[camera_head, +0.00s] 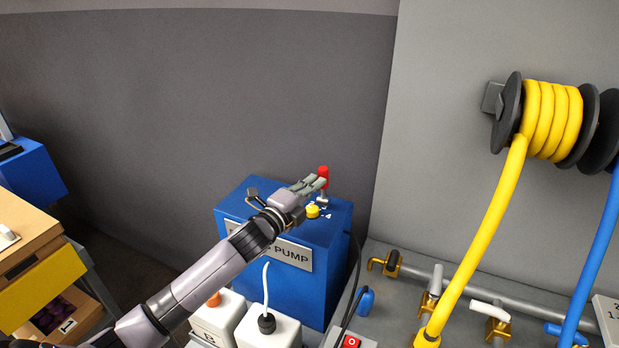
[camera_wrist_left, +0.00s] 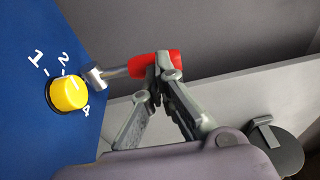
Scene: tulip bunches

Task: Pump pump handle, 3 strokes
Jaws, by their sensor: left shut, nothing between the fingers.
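The pump is a blue box (camera_head: 305,300) with a label ending in "PUMP" on its front. The pump handle (camera_head: 323,171) is a short metal lever with a red grip, standing up on the box top. In the left wrist view its red grip (camera_wrist_left: 142,66) shows on the metal rod. My left gripper (camera_head: 317,184) is shut at the red grip. In the left wrist view the closed fingertips (camera_wrist_left: 161,82) overlap the grip's end and hide part of it. Nothing shows between them; I cannot tell whether they touch the grip. My right gripper is in neither view.
A yellow dial (camera_head: 312,211) sits beside the lever; numbers surround it in the left wrist view (camera_wrist_left: 68,92). A dark cable hangs at the box's right. A yellow hose reel (camera_head: 553,120), pipes and brass valves (camera_head: 385,263) are to the right. White canisters (camera_head: 268,330) stand in front.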

